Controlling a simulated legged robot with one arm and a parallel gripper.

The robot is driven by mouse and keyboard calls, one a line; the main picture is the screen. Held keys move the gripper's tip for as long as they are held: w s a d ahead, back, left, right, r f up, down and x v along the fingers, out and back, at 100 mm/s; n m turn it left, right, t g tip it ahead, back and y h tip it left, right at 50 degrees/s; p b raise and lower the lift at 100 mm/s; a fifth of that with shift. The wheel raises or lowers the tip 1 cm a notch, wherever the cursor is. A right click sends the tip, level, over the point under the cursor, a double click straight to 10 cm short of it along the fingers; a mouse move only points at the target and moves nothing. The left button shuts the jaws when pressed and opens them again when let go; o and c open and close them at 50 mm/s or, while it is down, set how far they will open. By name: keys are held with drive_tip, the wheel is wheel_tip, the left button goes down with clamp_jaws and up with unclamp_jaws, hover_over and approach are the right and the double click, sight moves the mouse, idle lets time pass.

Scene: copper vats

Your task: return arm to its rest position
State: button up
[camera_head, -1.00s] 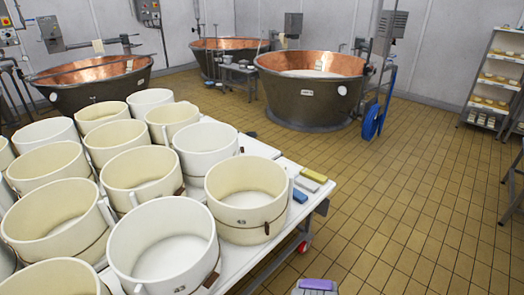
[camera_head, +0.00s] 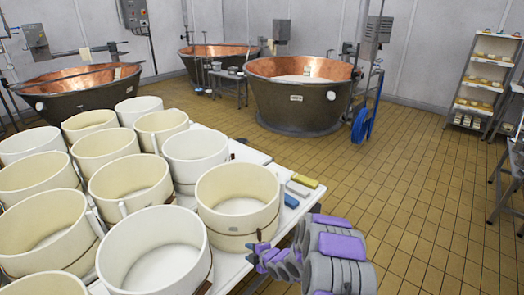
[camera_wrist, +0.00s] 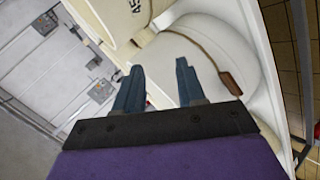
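My arm (camera_head: 338,262), grey with purple covers, reaches in from the lower right of the head view. It ends in my gripper (camera_head: 252,252), beside the front edge of the table with the round moulds. In the wrist view my gripper (camera_wrist: 157,82) has two dark blue fingers standing apart with nothing held between them. A cream mould (camera_wrist: 108,18) and a white mould (camera_wrist: 210,55) with a brown tab lie beyond the fingertips. I cannot tell the exact gap between the fingers and the moulds.
Several cream and white moulds (camera_head: 238,200) crowd the white table (camera_head: 232,268). A blue block (camera_head: 291,201) and a yellow block (camera_head: 304,181) lie at its right corner. Copper vats (camera_head: 298,100) stand behind. A shelf rack (camera_head: 487,78) is at the right. The tiled floor (camera_head: 405,180) between is open.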

drive_tip(key=s+d+r+m+g+h, duration=0.1)
drive_tip(key=s+d+r+m+h, duration=0.1)
drive_tip(key=d+r+m, duration=0.3)
drive_tip(key=s+d+r+m+g+h, duration=0.1)
drive_tip(key=s+d+r+h, duration=0.15)
drive_tip(key=r, duration=0.55)
drive_tip(key=s+d+r+m+g+h, duration=0.25)
drive_tip(key=s+d+r+m, duration=0.25)
drive_tip(key=s+d+r, duration=0.4)
drive_tip(key=s+r+m+g, duration=0.2)
drive_tip(key=s+r+m, duration=0.1)
drive_tip(key=s, duration=0.9)
drive_tip(key=s+d+r+m+g, duration=0.1)
drive_tip(key=s+r+m+g, duration=0.1)
drive_tip(key=s, duration=1)
drive_tip(key=s+r+m+g, duration=0.2)
drive_tip(key=s+r+m, duration=0.2)
drive_tip(key=s, duration=0.8)
drive_tip(key=shift+d+r+m, duration=0.2)
drive_tip(key=shift+d+m, duration=0.15)
drive_tip(key=shift+m, duration=0.65)
